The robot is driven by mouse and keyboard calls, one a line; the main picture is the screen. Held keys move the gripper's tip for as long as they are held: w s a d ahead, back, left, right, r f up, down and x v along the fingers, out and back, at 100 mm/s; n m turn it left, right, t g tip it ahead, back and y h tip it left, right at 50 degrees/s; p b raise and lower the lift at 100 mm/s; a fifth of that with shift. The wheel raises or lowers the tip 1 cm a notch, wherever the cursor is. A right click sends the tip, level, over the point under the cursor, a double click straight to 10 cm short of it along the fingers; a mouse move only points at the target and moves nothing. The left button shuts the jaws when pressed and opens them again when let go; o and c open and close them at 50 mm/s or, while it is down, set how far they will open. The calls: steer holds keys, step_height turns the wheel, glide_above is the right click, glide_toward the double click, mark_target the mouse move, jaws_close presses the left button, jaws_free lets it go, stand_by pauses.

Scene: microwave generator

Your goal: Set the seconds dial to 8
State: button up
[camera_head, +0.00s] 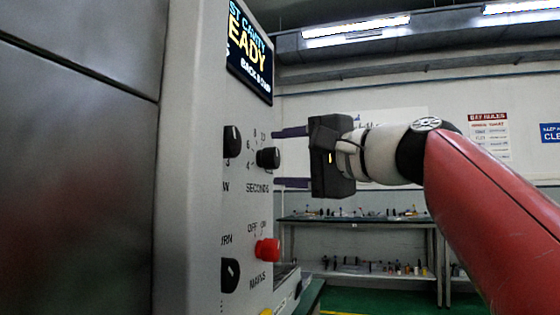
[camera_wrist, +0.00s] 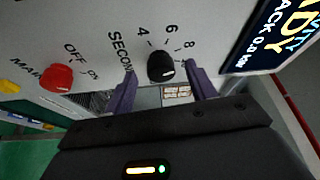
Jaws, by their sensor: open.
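The seconds dial (camera_head: 268,158) is a round black knob above the SECONDS label on the grey control panel; numbers including 4, 6 and 8 surround it. It also shows in the wrist view (camera_wrist: 160,66), with a small pale mark on its face; I cannot tell which number it points to. My gripper (camera_head: 287,157) is open and level with the dial, facing the panel. In the wrist view its purple fingers (camera_wrist: 161,80) stand on either side of the dial, with visible gaps. In the head view one finger is above and one below it.
Below the dial is a red MAINS knob (camera_head: 267,249), with an OFF label. Other black knobs (camera_head: 232,140) sit to the left. A display (camera_head: 249,50) showing "EADY" is above. A shelf bench (camera_head: 370,222) stands behind, against the wall.

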steer(key=v, duration=0.6)
steer(key=shift+b, duration=0.35)
steer(key=shift+f, duration=0.1)
